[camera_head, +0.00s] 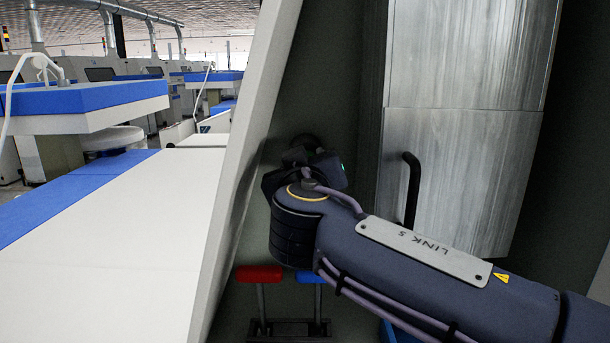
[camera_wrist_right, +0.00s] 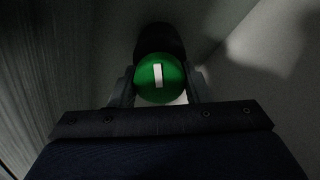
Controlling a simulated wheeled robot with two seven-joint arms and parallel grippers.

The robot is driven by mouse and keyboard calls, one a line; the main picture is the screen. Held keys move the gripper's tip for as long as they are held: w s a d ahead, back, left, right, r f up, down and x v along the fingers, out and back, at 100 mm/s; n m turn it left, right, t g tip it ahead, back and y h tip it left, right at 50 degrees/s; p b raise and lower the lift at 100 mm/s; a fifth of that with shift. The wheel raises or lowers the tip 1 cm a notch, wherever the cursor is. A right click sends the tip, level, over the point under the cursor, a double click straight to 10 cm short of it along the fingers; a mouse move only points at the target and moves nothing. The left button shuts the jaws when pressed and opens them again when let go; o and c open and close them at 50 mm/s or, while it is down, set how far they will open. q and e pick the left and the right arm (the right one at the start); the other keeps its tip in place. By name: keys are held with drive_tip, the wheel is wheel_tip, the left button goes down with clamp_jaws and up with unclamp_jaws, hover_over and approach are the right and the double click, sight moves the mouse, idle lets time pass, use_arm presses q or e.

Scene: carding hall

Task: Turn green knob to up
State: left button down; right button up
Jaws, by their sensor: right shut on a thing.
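The green knob (camera_wrist_right: 150,80) shows in the right wrist view as a round green disc. Its white bar mark stands nearly upright in the picture. My right gripper (camera_wrist_right: 160,88) is shut on the knob, with one finger on each side of it. In the head view my right arm comes in from the right and my right gripper (camera_head: 303,155) is at the dark panel (camera_head: 325,90); the green face is hidden there. My left gripper is not in view.
A red-topped lever (camera_head: 260,274) and a blue-topped lever (camera_head: 311,278) stand below my right wrist. A black handle (camera_head: 411,185) is on the metal door (camera_head: 460,150) at right. A slanted white panel (camera_head: 245,150) is close at left.

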drive_tip(key=n+b, duration=0.1)
drive_tip(key=n, duration=0.1)
drive_tip(key=shift+f+n, duration=0.15)
drive_tip(key=shift+n, duration=0.25)
drive_tip(key=n+b, duration=0.1)
drive_tip(key=n, duration=0.2)
drive_tip(key=shift+a+n, duration=0.1)
drive_tip(key=shift+n, duration=0.2)
drive_tip(key=n, duration=0.3)
drive_tip(key=shift+n, duration=0.3)
drive_tip(key=n+p, duration=0.1)
drive_tip(key=n, duration=0.3)
drive_tip(key=shift+n, duration=0.3)
drive_tip(key=n+p, duration=0.1)
drive_tip(key=n, duration=0.3)
drive_tip(key=shift+f+n, duration=0.1)
drive_tip(key=shift+n, duration=0.2)
drive_tip(key=n+p, duration=0.2)
drive_tip(key=n, duration=0.1)
drive_tip(key=shift+n, duration=0.3)
drive_tip(key=n+p, duration=0.2)
drive_tip(key=n, duration=0.2)
drive_tip(key=shift+f+n, duration=0.1)
drive_tip(key=shift+n, duration=0.2)
drive_tip(key=shift+d+f+n+p, duration=0.1)
drive_tip(key=shift+n+p, duration=0.6)
drive_tip(key=shift+n, duration=0.35)
drive_tip(key=shift+d+f+n+p, duration=0.1)
drive_tip(key=shift+n+p, duration=0.6)
drive_tip(key=shift+n, duration=0.35)
